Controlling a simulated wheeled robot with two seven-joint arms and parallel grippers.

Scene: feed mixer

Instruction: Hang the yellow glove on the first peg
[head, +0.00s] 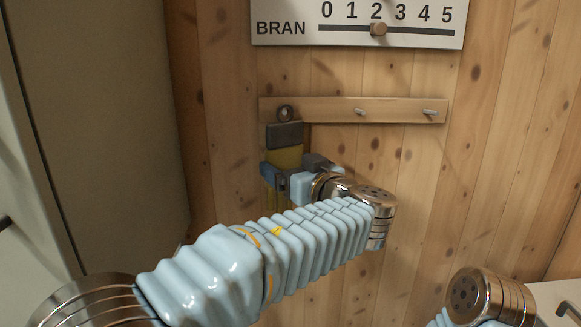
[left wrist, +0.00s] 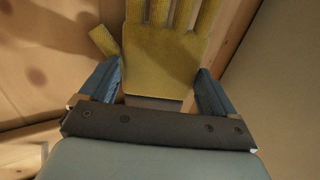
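The yellow glove (head: 287,157) hangs upright against the wooden wall, grey cuff up, below the left end of the peg rail (head: 322,109). A dark ring above the cuff sits at the first peg (head: 285,113) and appears to be around it. My left gripper (head: 284,178) reaches in from the right side of the glove. My left wrist hides part of the glove. My right gripper is out of view.
The second peg (head: 360,111) and third peg (head: 430,112) are bare. A grey-brown cabinet (head: 105,120) stands at the left. The wall right of my left arm is clear.

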